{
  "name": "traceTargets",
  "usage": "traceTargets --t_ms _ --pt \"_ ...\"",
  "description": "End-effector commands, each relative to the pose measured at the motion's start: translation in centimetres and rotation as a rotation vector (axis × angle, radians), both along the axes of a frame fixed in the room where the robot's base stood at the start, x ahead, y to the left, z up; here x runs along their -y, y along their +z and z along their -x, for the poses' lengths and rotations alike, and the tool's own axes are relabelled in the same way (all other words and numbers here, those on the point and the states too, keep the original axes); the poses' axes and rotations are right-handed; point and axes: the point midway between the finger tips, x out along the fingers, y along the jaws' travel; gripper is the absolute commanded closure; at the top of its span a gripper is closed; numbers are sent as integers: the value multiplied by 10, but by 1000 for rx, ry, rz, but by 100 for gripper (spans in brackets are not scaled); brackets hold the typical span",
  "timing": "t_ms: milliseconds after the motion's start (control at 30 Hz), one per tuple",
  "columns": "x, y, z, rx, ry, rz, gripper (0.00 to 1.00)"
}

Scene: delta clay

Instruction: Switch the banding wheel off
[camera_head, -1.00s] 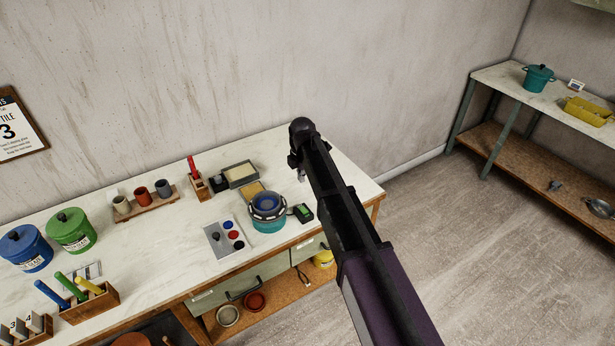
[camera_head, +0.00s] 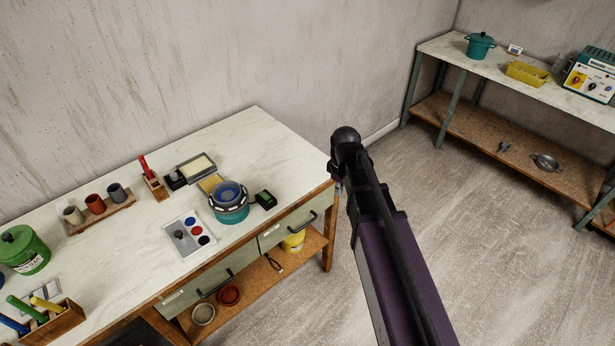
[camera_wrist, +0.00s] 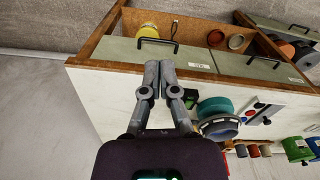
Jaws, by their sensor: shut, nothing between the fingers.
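The banding wheel (camera_head: 229,207) has a teal base and a blue top, and stands near the front edge of the workbench. A small black switch box (camera_head: 266,200) with a green face sits just right of it. In the wrist view the wheel (camera_wrist: 219,127) is right of my gripper (camera_wrist: 158,78), and the green-and-black box (camera_wrist: 191,98) is partly hidden by a finger. My gripper's fingers are together and empty, above the bench's end. In the head view my arm mostly hides the gripper, which is to the right of the box.
A panel with coloured discs (camera_head: 188,235), trays (camera_head: 195,167) and a cup rack (camera_head: 99,213) stand around the wheel on the workbench (camera_head: 120,270). Drawers (camera_head: 295,221) are below. A shelf unit (camera_head: 440,48) stands at the right, with open floor between.

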Motion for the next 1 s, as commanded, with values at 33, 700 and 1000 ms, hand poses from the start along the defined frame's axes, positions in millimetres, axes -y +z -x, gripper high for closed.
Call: traceTargets --t_ms 33,700,1000 --pt "19 -2 16 -2 -96 0 100" --pt "133 -10 109 -24 -1003 1 100" --pt "134 -10 109 -24 -1011 1 94"
